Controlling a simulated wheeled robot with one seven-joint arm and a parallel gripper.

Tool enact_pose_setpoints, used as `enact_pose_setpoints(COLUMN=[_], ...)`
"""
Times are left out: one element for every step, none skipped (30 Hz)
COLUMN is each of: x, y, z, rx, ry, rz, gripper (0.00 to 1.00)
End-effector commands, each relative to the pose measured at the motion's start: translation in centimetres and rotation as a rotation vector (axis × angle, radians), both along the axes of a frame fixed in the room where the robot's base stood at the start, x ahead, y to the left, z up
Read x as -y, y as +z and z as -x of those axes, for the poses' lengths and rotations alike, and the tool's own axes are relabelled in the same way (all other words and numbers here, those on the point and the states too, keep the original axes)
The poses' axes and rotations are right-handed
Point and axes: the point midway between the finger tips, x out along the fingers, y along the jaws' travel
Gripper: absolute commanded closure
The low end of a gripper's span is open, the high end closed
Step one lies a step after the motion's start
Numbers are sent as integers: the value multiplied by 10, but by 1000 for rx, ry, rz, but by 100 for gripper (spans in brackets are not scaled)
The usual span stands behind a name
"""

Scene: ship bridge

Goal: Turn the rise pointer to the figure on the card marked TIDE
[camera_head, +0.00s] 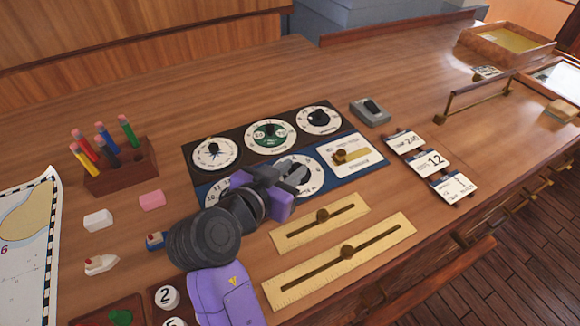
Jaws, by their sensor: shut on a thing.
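My purple and dark grey gripper (284,184) is over the lower blue panel (372,166), shut on what looks like the pointer of its middle white dial (316,179). The gripper hides the pointer and much of the scale, so its reading cannot be told. To the left, another white dial (213,191) with numbers is partly covered by my arm. Three cards stand in a row on the right: an upper card (406,141), a middle card (431,160) reading 12, and a lower card (456,187). Their small headings are too small to read surely, so I cannot tell which says TIDE.
A dark panel above holds a compass dial (215,155), a green dial (270,136) and a black-knobbed dial (319,119). Two brass slider plates (385,232) lie in front. A grey switch box (370,112) and a pencil block (140,176) flank the panels.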

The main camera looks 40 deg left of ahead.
Motion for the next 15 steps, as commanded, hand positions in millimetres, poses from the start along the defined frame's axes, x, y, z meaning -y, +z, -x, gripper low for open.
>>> enact_pose_setpoints(x=[4, 5, 5, 6, 7, 8, 9, 9, 10, 11, 11, 11, 12, 12, 12], y=[2, 2, 2, 2, 3, 3, 3, 4, 4, 4, 4, 4, 4, 4, 4], z=[-1, -1, -1, -1, -2, -2, -3, -3, -3, -4, -4, -4, -4, -4, -5], rx=[-1, -2, -2, -2, -1, -2, -2, -2, -3, -2, -3, -3, -2, -2, -3], ry=[28, 49, 80, 104, 128, 162, 185, 211, 244, 269, 294, 323, 345, 366, 391], rz=[0, 2, 1, 1, 1, 1, 0, 1, 0, 0, 1, 0, 0, 0, 0], gripper=[100, 100, 100, 100, 100, 100, 100, 100, 100, 100, 100, 100, 100, 100, 100])
